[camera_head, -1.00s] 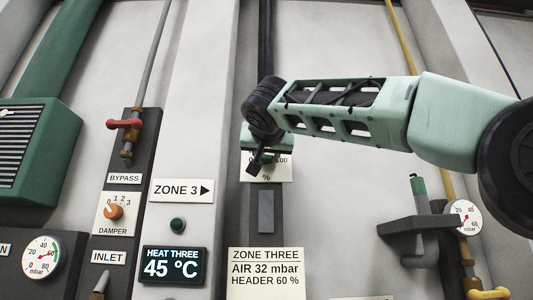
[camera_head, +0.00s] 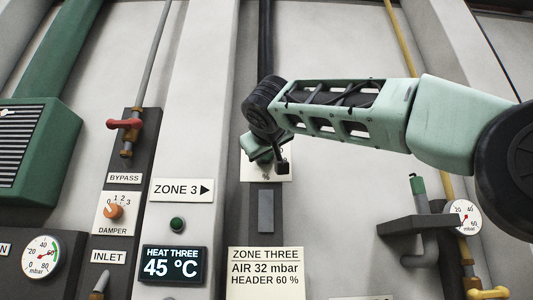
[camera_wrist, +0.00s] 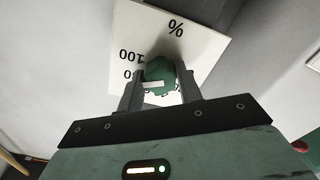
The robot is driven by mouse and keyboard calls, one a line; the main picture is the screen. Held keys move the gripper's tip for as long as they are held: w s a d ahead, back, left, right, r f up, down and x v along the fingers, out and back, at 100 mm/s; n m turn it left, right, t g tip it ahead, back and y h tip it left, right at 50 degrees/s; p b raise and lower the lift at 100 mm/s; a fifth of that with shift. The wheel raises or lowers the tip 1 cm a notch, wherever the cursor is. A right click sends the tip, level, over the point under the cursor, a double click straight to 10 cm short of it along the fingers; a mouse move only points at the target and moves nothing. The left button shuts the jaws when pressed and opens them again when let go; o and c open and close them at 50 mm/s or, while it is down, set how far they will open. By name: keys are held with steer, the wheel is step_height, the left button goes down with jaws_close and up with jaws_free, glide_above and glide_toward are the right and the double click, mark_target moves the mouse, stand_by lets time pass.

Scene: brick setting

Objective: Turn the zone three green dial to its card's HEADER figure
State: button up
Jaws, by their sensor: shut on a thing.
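The green dial (camera_wrist: 160,75) sits on a white plate (camera_wrist: 207,48) marked "%" and "100" in the wrist view, where the plate appears upside down. My gripper (camera_wrist: 160,88) is shut on the dial, one finger on each side. A white pointer mark shows on the dial. In the head view my gripper (camera_head: 268,158) covers most of the dial plate (camera_head: 282,174). The zone three card (camera_head: 266,272) below reads "AIR 32 mbar" and "HEADER 60 %".
A dark bracket with a pipe (camera_head: 418,225) and a gauge (camera_head: 465,216) stand to the right.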

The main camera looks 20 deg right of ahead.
steer(key=shift+n+p, duration=0.85)
steer(key=shift+n, duration=3.35)
steer(key=o, duration=1)
steer(key=shift+s, duration=0.15)
steer(key=b+v, duration=0.4)
steer(key=v, duration=1.3)
steer(key=shift+a, duration=0.1)
